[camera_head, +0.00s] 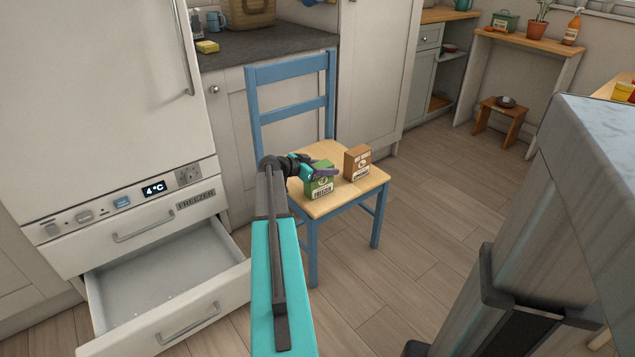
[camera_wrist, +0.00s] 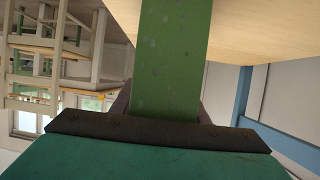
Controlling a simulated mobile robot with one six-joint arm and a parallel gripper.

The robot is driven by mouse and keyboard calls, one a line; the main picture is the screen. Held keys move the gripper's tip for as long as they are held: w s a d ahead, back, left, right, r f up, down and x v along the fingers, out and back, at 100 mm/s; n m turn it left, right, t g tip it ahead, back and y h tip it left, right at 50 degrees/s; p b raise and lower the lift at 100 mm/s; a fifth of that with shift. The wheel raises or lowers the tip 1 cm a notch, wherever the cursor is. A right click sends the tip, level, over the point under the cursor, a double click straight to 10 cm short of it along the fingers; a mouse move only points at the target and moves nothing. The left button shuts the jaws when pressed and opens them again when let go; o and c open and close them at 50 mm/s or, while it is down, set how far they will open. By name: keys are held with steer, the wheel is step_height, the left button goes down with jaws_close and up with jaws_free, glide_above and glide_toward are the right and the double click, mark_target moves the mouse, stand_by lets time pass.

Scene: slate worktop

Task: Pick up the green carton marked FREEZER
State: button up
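The green carton (camera_head: 321,186) stands upright on the wooden seat of a blue chair, near its front left corner. Its label is too small for me to read fully. My gripper (camera_head: 325,170) is at the top of the carton, with its dark fingers overlapping the carton's upper part. In the wrist view the green carton (camera_wrist: 172,60) fills the middle, right in front of the gripper's dark edge. The fingers are mostly hidden there, so I cannot tell whether they press on the carton.
A brown carton (camera_head: 357,163) stands close to the right on the chair seat (camera_head: 340,200). At the left, the freezer drawer (camera_head: 165,275) under the fridge is pulled open and looks empty. A grey worktop (camera_head: 600,130) is at the near right. The floor behind the chair is clear.

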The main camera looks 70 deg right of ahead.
mark_target(326, 163)
steer(key=shift+c, duration=1.4)
steer(key=shift+r, duration=0.15)
steer(key=shift+r, duration=0.6)
step_height(326, 163, up, 2)
steer(key=shift+r+p, duration=0.1)
steer(key=shift+p, duration=0.45)
steer(key=s+a, duration=0.4)
steer(key=a, duration=0.3)
steer(key=s+a+r+p, duration=0.1)
steer(key=s+a, duration=0.3)
steer(key=a, duration=0.3)
steer(key=shift+r, duration=0.15)
